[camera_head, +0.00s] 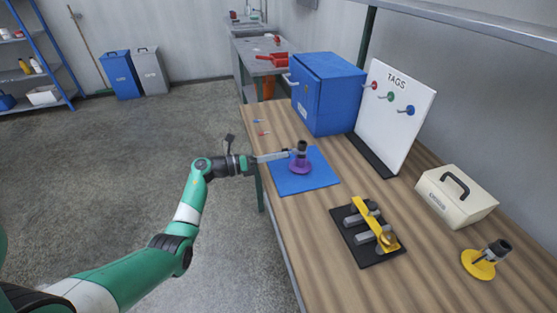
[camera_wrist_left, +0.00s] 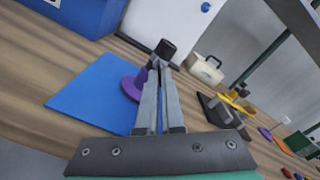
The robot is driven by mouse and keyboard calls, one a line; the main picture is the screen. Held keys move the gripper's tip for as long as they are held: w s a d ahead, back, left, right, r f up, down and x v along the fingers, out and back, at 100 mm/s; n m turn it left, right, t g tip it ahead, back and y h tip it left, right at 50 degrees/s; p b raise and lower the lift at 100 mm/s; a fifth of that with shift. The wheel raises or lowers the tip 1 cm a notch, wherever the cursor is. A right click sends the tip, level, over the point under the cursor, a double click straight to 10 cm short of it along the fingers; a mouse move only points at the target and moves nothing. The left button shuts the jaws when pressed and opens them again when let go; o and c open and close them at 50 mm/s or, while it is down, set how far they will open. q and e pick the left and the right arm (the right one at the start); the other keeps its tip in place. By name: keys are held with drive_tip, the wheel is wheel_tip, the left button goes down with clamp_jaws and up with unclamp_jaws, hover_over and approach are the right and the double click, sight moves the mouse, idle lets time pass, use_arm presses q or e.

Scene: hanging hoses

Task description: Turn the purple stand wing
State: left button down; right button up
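The purple stand (camera_head: 301,168) stands upright on a blue mat (camera_head: 287,186). It has a purple round base and a post with a black top (camera_head: 302,146). My left gripper (camera_head: 290,153) reaches it from the left at post height. In the left wrist view, the fingers (camera_wrist_left: 157,72) are close together, with their tips at the post just below the black top (camera_wrist_left: 166,48). The purple base (camera_wrist_left: 131,87) shows left of the fingers. The wing is hidden at the fingertips, which look shut on it. My right gripper is not in view.
A black rack with a yellow bar (camera_head: 378,232), a yellow stand (camera_head: 479,265) and a cream case (camera_head: 456,197) are on the bench to the right. A blue cabinet (camera_head: 327,92) and a white TAGS board (camera_head: 395,115) stand behind. Bare bench lies in front of the rack.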

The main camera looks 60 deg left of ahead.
use_arm(q)
drive_tip(key=shift+m+b, duration=0.6)
drive_tip(key=shift+m, duration=0.6)
drive_tip(key=c, duration=1)
unclamp_jaws()
drive_tip(key=shift+c, duration=0.2)
drive_tip(key=s+a+p, duration=0.1)
drive_tip(key=s+p, duration=0.2)
drive_tip(key=s, duration=0.8)
drive_tip(key=shift+s+a, duration=0.25)
drive_tip(key=shift+a, duration=0.15)
